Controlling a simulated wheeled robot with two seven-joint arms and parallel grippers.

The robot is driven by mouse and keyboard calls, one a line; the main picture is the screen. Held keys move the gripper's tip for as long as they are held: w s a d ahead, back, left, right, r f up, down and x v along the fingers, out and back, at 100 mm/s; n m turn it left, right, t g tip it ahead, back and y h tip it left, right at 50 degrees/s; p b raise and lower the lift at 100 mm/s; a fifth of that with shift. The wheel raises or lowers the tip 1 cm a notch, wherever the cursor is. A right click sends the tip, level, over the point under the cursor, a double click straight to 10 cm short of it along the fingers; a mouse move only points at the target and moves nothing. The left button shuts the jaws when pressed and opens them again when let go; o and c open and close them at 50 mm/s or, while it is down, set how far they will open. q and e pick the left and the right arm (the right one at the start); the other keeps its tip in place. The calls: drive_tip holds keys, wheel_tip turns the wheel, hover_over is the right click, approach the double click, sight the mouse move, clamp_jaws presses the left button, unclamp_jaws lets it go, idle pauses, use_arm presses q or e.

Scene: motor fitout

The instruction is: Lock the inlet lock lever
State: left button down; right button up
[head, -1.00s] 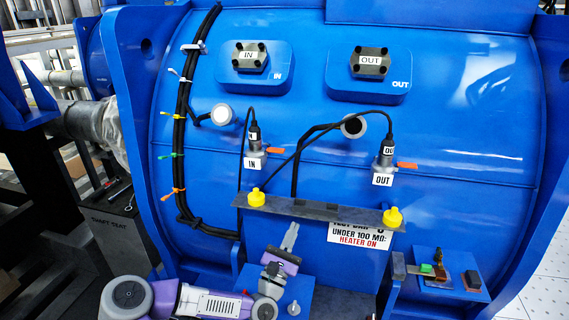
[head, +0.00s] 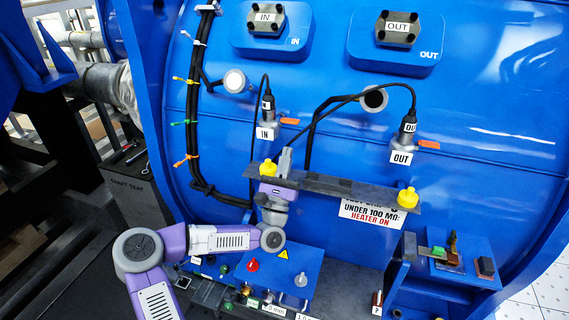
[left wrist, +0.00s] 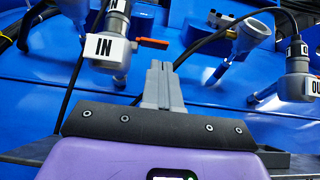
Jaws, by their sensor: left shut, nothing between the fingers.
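The inlet connector (head: 267,115) with the IN tag stands upright on the blue motor housing with a black cable plugged in. Its orange lock lever (head: 289,121) sticks out to the right; the lever also shows in the left wrist view (left wrist: 153,43). My right gripper is not in view.
The outlet connector (head: 404,140) has its own orange lever (head: 428,145) to the right. A grey bar (head: 340,189) with yellow caps (head: 408,198) runs below the connectors. A small control box (head: 290,262) with knobs sits lower. Black cables (head: 193,100) hang at left.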

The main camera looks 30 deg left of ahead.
sight(296, 122)
use_arm(q)
drive_tip(key=x, duration=0.5)
drive_tip(key=shift+w+r+p, duration=0.2)
drive_tip(key=shift+w+p, duration=0.1)
drive_tip(key=shift+p, duration=0.1)
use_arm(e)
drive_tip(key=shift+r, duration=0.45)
use_arm(q)
drive_tip(key=shift+d, duration=0.1)
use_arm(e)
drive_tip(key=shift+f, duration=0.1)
